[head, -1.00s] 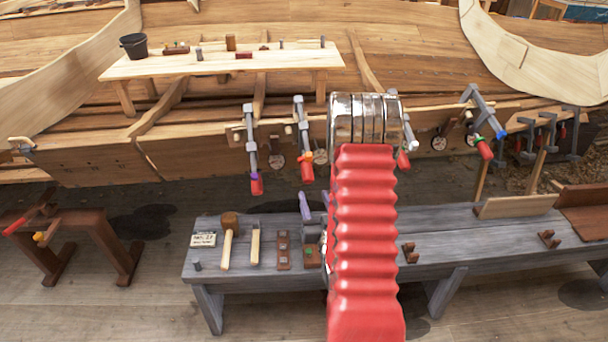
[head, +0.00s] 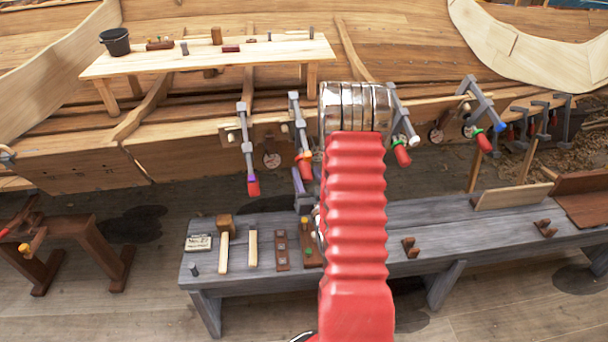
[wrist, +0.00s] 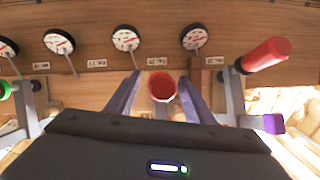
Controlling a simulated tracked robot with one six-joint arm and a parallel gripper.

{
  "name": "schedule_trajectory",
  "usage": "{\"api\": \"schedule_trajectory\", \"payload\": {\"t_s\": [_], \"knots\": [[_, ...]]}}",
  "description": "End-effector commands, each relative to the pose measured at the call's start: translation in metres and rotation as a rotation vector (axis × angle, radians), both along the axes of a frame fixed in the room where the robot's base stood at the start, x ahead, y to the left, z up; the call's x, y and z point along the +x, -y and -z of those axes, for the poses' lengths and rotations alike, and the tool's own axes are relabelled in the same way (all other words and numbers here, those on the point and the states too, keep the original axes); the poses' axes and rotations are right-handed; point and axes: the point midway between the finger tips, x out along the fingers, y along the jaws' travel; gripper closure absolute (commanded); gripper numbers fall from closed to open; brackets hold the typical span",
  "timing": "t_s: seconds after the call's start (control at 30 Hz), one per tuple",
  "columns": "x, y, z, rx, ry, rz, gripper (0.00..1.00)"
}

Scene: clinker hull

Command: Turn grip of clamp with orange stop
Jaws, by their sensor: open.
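The clamp with the orange stop (head: 303,157) hangs on the hull plank, left of my arm in the head view. Its red grip (head: 305,170) points down. My gripper (head: 306,180) has purple fingers and is at the grip from below, partly hidden by my red arm. In the wrist view, the round end of a red grip (wrist: 162,87) shows between the two spread fingers of my gripper (wrist: 160,78). A gap shows on both sides of the grip, and contact is not visible. The orange stop is not visible in the wrist view.
The purple-stop clamp (head: 251,178) hangs close to the left; its red grip shows at right in the wrist view (wrist: 265,55). Green-stop clamps (head: 478,131) hang right of my arm. Gauges (wrist: 125,38) line the plank. A grey bench (head: 440,235) with tools stands below.

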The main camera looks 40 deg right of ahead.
Motion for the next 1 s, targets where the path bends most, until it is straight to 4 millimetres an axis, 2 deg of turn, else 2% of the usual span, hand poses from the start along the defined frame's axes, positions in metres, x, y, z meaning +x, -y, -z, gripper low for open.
{"api": "schedule_trajectory", "payload": {"t_s": [0.13,0.7,1.0], "knots": [[0.0018,-0.0024,0.0,0.0,0.0,-0.005,0.54],[0.0029,-0.004,-0.0001,0.0,0.0,-0.008,0.93],[0.0037,-0.0049,-0.0002,-0.026,-0.015,0.002,0.93]]}}
